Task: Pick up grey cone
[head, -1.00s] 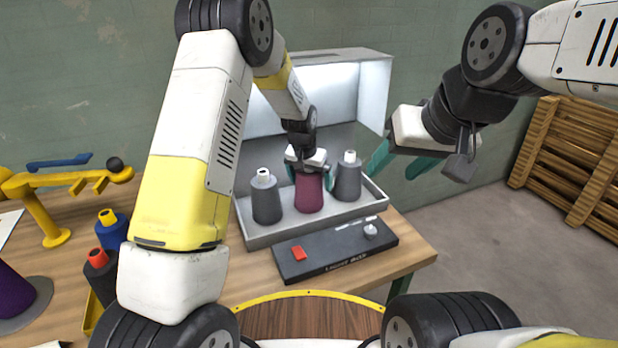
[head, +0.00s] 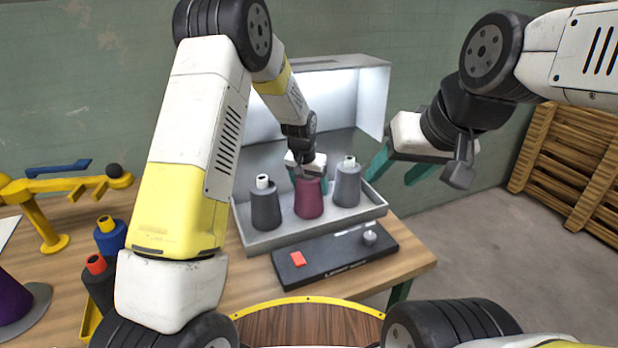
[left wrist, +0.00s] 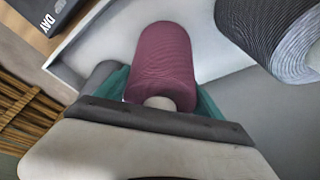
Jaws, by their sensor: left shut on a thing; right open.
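A maroon cone (head: 309,199) stands in the light box's tray between two grey cones. The left grey cone (head: 265,206) and the right grey cone (head: 347,184) stand upright with pale tips. My left gripper (head: 308,180) is shut on the maroon cone from above. In the left wrist view the maroon cone (left wrist: 163,65) sits between the teal fingers, and a grey cone (left wrist: 268,38) stands apart at the upper right. Whether the maroon cone is off the tray floor, I cannot tell. My right gripper (head: 398,168) is open and empty, right of the light box.
The light box tray (head: 300,232) has a raised rim. A black control panel (head: 335,258) lies before it. A wooden pallet (head: 570,150) leans at right.

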